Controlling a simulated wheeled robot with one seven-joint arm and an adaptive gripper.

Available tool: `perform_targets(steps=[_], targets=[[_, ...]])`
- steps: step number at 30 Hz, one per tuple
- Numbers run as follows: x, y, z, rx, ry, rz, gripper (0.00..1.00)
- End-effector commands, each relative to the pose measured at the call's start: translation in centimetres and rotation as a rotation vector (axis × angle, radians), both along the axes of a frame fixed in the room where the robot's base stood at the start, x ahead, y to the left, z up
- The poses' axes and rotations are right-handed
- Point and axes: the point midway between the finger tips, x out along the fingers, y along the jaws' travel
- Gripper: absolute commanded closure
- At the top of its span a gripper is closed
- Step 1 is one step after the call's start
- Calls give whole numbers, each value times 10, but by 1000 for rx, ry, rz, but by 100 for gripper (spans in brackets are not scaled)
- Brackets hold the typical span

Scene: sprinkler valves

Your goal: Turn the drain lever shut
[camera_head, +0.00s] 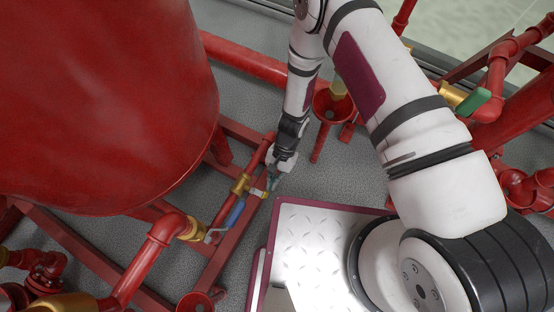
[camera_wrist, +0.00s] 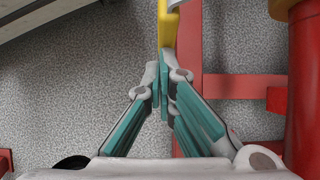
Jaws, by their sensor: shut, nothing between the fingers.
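My gripper (camera_head: 272,183) reaches down beside a brass valve (camera_head: 241,185) on a red pipe, left of my base in the head view. In the wrist view my gripper (camera_wrist: 163,72) has its teal-padded fingers closed together with nothing between them. A yellow bar-like part (camera_wrist: 168,25) lies right at the fingertips; I cannot tell if they touch. It may be the drain lever, but its pivot is not visible. A blue-handled lever (camera_head: 235,213) on another brass valve (camera_head: 193,229) sits lower left. A green-handled lever (camera_head: 472,103) is at the far right.
A big red tank (camera_head: 105,95) fills the left of the head view. Red frame beams (camera_head: 215,262) run under the valves. In the wrist view a red beam (camera_wrist: 235,87) and upright red pipe (camera_wrist: 304,90) stand right; grey floor (camera_wrist: 85,90) is open left.

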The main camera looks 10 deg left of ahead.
Motion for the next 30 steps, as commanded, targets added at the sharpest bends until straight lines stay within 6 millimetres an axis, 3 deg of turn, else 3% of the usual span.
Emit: perform_targets(steps=[10, 30], targets=[[-19, 5, -14, -1, -1, 1, 100], [-24, 7, -17, -2, -2, 0, 100]])
